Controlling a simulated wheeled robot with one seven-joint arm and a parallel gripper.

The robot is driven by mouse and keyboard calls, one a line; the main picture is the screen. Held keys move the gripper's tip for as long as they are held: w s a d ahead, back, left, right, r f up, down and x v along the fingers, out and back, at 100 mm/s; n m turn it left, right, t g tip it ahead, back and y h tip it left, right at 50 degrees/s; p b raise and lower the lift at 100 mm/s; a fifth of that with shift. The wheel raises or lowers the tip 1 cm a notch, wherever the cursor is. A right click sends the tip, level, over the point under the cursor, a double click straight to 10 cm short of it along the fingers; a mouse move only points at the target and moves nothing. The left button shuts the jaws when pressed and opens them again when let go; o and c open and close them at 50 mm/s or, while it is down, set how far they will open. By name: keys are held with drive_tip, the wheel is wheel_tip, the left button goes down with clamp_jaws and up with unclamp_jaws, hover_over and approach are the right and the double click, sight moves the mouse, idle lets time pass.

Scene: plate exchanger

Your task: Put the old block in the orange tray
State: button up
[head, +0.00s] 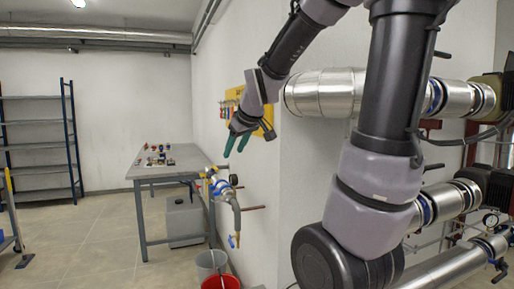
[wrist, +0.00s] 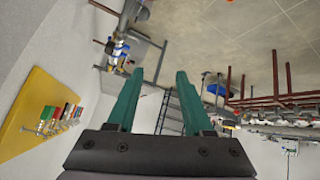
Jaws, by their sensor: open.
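My gripper (head: 236,148) is in the air in front of the white wall in the head view, to the right of the workbench and higher than its top. Its two green fingers are apart with nothing between them, as the wrist view (wrist: 160,73) also shows. I cannot make out the old block in either view. I cannot pick out an orange tray for certain either. Small red and dark items (head: 157,157) lie on the workbench (head: 180,163), too small to tell apart.
A yellow board (head: 268,122) with colourful tools hangs on the wall behind my gripper; it fills the left of the wrist view (wrist: 25,88). A pipe with a blue valve (head: 222,188) juts out below. A red bucket (head: 220,282) stands on the floor. Large silver pipes (head: 320,92) are right.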

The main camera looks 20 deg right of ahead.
drive_tip(key=s+r+m+g+y, duration=0.1)
drive_tip(key=s+r+m, duration=0.2)
drive_tip(key=s+m, duration=0.5)
drive_tip(key=s, duration=0.9)
drive_tip(key=shift+s+a+m, duration=0.3)
drive_tip(key=shift+s+m, duration=0.1)
